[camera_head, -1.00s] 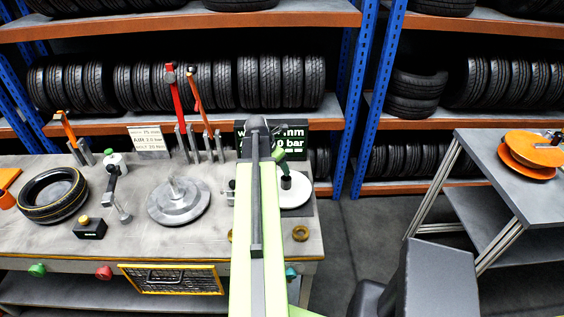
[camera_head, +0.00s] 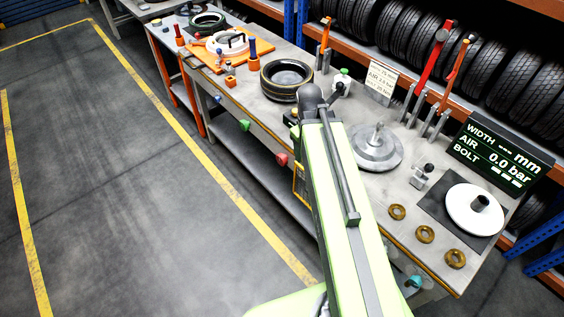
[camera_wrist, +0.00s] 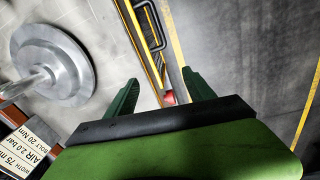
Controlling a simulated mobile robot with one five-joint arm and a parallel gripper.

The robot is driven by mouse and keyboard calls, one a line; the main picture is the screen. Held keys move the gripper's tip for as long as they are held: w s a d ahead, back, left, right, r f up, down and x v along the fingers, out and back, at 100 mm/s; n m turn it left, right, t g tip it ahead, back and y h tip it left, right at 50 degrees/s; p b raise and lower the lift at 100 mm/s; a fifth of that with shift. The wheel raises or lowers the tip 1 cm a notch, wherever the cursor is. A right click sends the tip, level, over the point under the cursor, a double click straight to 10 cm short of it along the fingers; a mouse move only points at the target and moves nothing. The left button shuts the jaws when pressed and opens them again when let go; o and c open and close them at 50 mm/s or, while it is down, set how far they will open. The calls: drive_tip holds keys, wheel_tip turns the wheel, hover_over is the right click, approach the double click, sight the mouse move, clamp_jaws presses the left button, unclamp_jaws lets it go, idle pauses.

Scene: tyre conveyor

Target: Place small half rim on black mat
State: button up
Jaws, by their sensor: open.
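The small half rim, a white disc with a dark hub (camera_head: 463,212), lies flat on the black mat (camera_head: 433,203) at the right end of the bench. Part of the mat shows around the disc. My gripper (camera_wrist: 160,92) is open in the wrist view, its two dark green fingers apart with nothing held between them. It is away from the mat, over the bench's front edge and drawer side. In the head view my arm hides the gripper. Neither the mat nor the white disc shows in the wrist view.
A grey metal disc with a post (camera_head: 366,155) stands mid-bench, also in the wrist view (camera_wrist: 62,72). A tyre (camera_head: 286,78) lies left of it. Several brass rings (camera_head: 425,234) lie along the front edge by the mat. The floor on the left is clear.

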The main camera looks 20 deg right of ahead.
drive_tip(key=s+a+m, duration=0.1)
drive_tip(key=a+m, duration=0.1)
drive_tip(key=a, duration=1.1)
drive_tip(key=shift+a+m+y, duration=0.4)
